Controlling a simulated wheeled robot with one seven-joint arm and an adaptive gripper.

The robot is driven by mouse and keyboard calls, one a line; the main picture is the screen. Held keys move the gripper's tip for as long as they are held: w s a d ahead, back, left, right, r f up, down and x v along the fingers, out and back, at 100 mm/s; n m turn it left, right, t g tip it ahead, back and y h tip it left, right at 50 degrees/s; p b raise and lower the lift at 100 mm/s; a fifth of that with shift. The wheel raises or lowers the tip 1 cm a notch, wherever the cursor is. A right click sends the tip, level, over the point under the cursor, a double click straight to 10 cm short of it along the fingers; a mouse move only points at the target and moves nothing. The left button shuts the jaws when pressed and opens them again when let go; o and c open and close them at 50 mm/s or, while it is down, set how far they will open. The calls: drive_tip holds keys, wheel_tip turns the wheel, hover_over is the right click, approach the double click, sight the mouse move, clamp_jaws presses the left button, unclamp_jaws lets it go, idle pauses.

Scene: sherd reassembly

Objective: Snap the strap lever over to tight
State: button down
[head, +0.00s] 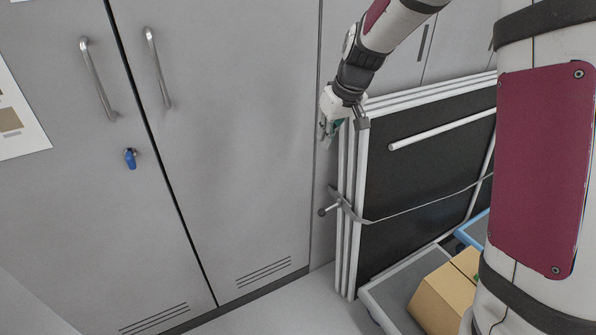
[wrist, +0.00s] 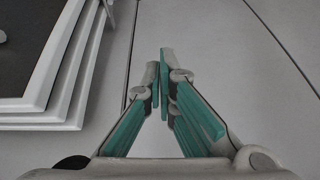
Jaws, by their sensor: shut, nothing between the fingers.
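The strap lever (head: 329,209), a short grey bar with a dark round knob at its left end, sits at the left edge of the framed panels and sticks out to the left. A thin grey strap (head: 425,204) runs from it to the right across the front panel. My gripper (head: 328,138) is above the lever, near the panels' upper left corner, and apart from it. In the wrist view its green-padded fingers (wrist: 164,75) come together at the tips, with nothing between them. The lever does not show in the wrist view.
Several dark panels with white frames (head: 362,190) stand upright; their frame corners also show in the wrist view (wrist: 75,110). A grey cabinet (head: 235,130) is behind, with a blue key (head: 130,158). A cardboard box (head: 440,298) on a grey platform (head: 390,292) is at lower right.

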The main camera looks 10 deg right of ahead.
drive_tip(key=w+f+b, duration=0.2)
drive_tip(key=w+f, duration=0.3)
drive_tip(key=f, duration=0.5)
drive_tip(key=w+d+f+n+b, duration=0.1)
drive_tip(key=w+f+b, duration=0.2)
drive_tip(key=w+f, duration=0.3)
wheel_tip(320, 180, down, 6)
drive_tip(key=shift+d+r+b, duration=0.25)
drive_tip(key=shift+d+b, duration=0.05)
drive_tip(key=shift+b, duration=0.05)
drive_tip(key=shift+w, duration=0.1)
drive_tip(key=b+x, duration=0.3)
drive_tip(key=x, duration=0.7)
drive_tip(key=shift+f, duration=0.35)
drive_tip(key=shift+s+d+b, duration=0.15)
drive_tip(key=shift+s+d, duration=0.1)
drive_tip(key=shift+s, duration=0.4)
drive_tip(key=shift+s+d+b, duration=0.2)
drive_tip(key=shift+s+d, duration=0.05)
drive_tip(key=shift+s, duration=0.4)
drive_tip(key=shift+s+d+b, duration=0.15)
drive_tip(key=shift+s+d, duration=0.1)
drive_tip(key=shift+s, duration=0.4)
drive_tip(key=shift+f, duration=0.1)
drive_tip(key=shift+s+n+g+b, duration=0.3)
drive_tip(key=shift+n+b, duration=0.1)
drive_tip(key=shift+n, duration=0.4)
